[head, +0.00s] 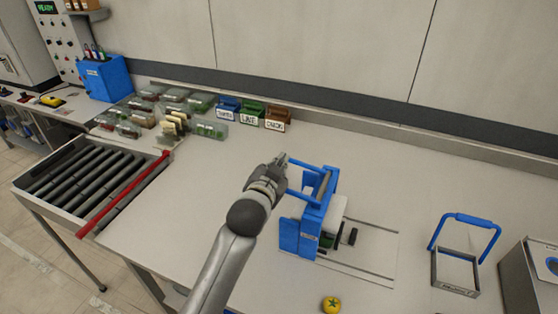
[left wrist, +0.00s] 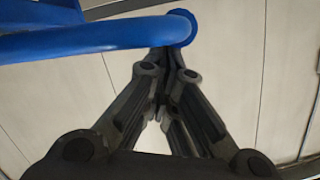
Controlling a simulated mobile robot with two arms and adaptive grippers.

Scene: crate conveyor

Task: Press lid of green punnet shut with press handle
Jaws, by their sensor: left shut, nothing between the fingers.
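The blue press (head: 312,225) stands on the table right of centre in the head view. Its blue handle (head: 305,165) is raised at the top and sticks out toward my gripper. A green punnet (head: 327,241) shows partly inside the press; the press frame hides most of it, and I cannot tell how its lid sits. My left gripper (head: 282,159) is shut and empty, close by the handle's left end. In the left wrist view the blue handle bar (left wrist: 110,38) crosses just beyond the closed fingertips (left wrist: 165,62); I cannot tell whether they touch. My right gripper is out of view.
A yellow tomato-like item (head: 331,304) lies near the front. A basket with a blue handle (head: 464,220) stands at the right. A roller conveyor (head: 90,185) with a red bar is at the left. Several clear punnets and labelled small crates (head: 250,115) line the back.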

